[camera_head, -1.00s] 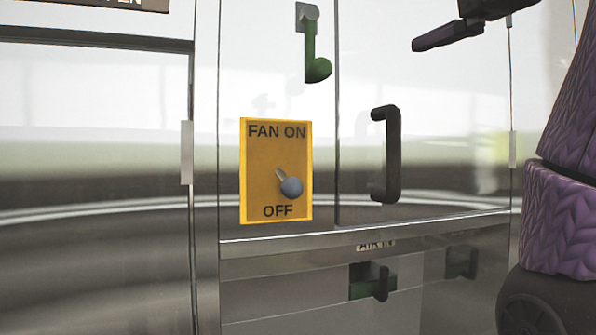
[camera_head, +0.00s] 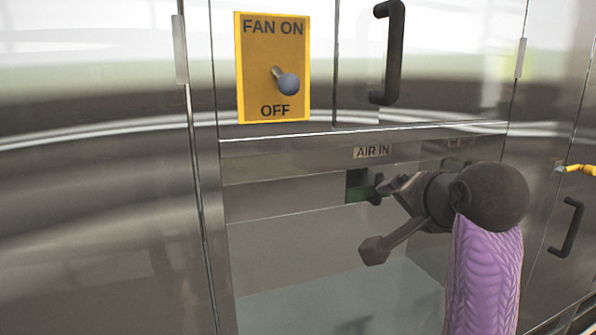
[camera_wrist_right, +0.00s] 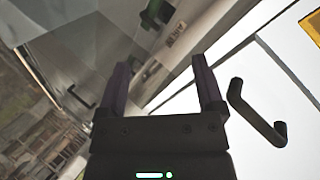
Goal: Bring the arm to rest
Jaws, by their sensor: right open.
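My right gripper (camera_head: 385,215) is in the head view at the right of centre, in front of the steel cabinet, with its fingers spread and nothing between them. Its fingers also show wide apart and empty in the right wrist view (camera_wrist_right: 160,90). The upper finger overlaps the area beside a small green valve (camera_head: 358,188) below the AIR IN label (camera_head: 373,151); I cannot tell whether they touch. A green part also shows in the wrist view (camera_wrist_right: 154,72). My left gripper is out of view.
A yellow fan switch plate (camera_head: 272,68) with a grey-blue toggle is on the panel at upper left. A black door handle (camera_head: 392,52) is right of it. Another black handle (camera_head: 567,228) and a yellow lever (camera_head: 578,169) are at far right. The lower left panel is bare.

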